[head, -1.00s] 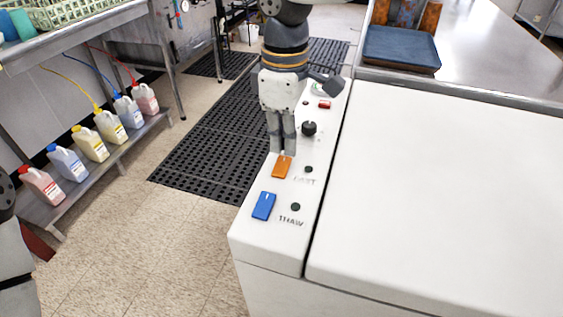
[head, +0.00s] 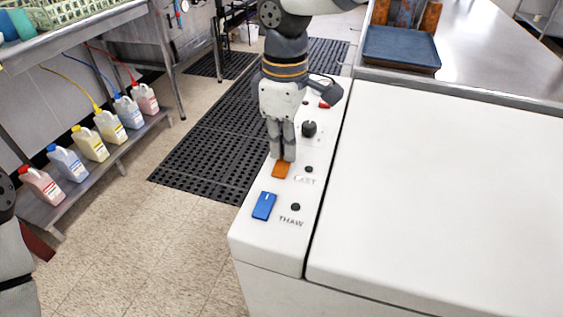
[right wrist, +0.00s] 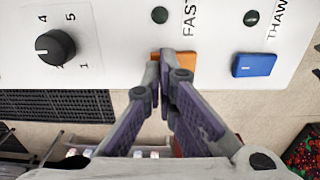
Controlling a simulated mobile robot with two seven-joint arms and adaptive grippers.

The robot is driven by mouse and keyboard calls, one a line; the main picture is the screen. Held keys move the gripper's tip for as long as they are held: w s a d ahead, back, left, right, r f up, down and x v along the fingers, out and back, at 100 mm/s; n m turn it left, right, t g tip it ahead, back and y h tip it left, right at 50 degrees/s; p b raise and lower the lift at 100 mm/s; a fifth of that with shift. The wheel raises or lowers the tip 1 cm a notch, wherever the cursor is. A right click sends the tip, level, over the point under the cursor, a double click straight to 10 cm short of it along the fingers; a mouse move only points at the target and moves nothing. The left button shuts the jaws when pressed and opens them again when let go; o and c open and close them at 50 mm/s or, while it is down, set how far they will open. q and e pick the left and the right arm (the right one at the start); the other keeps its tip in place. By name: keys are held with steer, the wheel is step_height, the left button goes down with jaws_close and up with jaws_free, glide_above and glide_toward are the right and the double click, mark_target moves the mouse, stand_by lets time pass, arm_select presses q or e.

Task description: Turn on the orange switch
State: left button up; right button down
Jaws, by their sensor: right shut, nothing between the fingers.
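The orange switch (head: 281,170) is on the white control panel, beside a dark round indicator and the word "FAST". My right gripper (head: 283,159) is shut and empty, pointing down with its fingertips at the far end of the switch. They look to be touching it. In the right wrist view the shut fingertips (right wrist: 167,56) overlap the orange switch (right wrist: 184,60) and hide part of it. The indicator (right wrist: 160,15) beside it is dark. My left gripper is not in view; only part of my left arm shows at the left edge.
A blue switch (head: 263,206) marked "THAW" sits nearer on the panel. A black knob (head: 309,129) and a red switch (head: 324,105) lie farther along. The large white lid (head: 440,190) to the right is bare. Several jugs (head: 90,143) stand on a low shelf at left.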

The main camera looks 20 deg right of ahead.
steer(key=shift+f, duration=0.45)
step_height(320, 180, up, 5)
steer(key=shift+f+p, duration=0.2)
steer(key=shift+p, duration=0.35)
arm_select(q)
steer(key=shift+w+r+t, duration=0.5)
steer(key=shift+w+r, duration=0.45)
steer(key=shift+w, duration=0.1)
arm_select(e)
steer(key=shift+r, duration=1.2)
